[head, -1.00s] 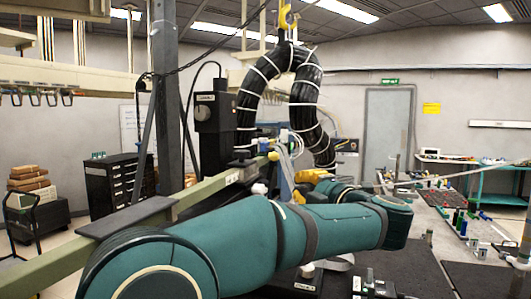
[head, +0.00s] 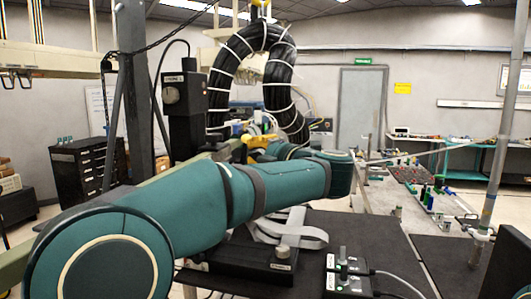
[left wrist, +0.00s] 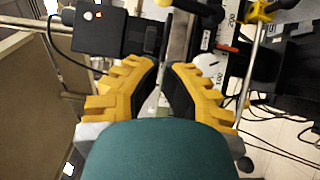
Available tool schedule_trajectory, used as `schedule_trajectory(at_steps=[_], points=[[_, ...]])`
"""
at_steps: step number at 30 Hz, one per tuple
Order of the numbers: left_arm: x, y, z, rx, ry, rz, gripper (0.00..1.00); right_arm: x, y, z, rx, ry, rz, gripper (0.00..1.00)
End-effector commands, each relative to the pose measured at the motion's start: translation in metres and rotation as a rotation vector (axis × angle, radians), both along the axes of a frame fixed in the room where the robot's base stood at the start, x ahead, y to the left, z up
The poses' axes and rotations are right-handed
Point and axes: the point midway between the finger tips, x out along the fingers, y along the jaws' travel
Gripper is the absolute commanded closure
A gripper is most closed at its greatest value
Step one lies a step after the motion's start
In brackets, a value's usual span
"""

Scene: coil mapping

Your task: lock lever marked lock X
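My left gripper (head: 258,146) shows small in the head view, beyond my teal forearm and near the base of the black cable loop. In the left wrist view its yellow fingers (left wrist: 163,68) have a narrow gap between their tips, with nothing seen clamped there. A grey upright bar (left wrist: 178,42) lies beyond the tips. A small orange-red handle (left wrist: 227,48) and a yellow fitting (left wrist: 258,13) lie to the right. I cannot read a lock X mark on any of them, so the lever is not clearly identified. My right gripper is out of view.
A black box with a round knob (head: 184,95) stands left of the thick cable loop (head: 222,78); a black box (left wrist: 100,31) is upper left in the wrist view. Knobbed black boxes (head: 270,264) sit on the dark bench top. A metal post (head: 505,120) stands at right.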

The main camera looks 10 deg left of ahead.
Motion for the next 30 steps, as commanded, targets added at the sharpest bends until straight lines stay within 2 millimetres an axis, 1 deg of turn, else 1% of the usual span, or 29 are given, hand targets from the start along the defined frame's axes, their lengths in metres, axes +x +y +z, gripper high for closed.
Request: schedule_trajectory(at_steps=[1, 7, 12, 16, 21, 30], points=[[0.006, 0.009, 0.001, 0.000, 0.001, 0.004, 1.00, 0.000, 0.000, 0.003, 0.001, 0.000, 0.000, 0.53], [0.029, 0.040, 0.001, 0.001, 0.002, 0.003, 1.00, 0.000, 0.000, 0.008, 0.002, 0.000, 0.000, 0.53], [0.054, 0.043, 0.003, 0.001, 0.001, 0.000, 1.00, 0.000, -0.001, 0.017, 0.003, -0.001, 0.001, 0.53], [0.064, 0.045, 0.003, 0.001, 0.002, 0.001, 1.00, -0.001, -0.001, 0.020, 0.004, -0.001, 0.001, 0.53], [0.068, 0.046, 0.002, 0.001, 0.001, 0.000, 1.00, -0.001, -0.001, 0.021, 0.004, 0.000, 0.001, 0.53], [0.068, 0.045, 0.002, 0.001, 0.001, 0.000, 1.00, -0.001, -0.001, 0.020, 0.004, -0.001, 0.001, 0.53]])
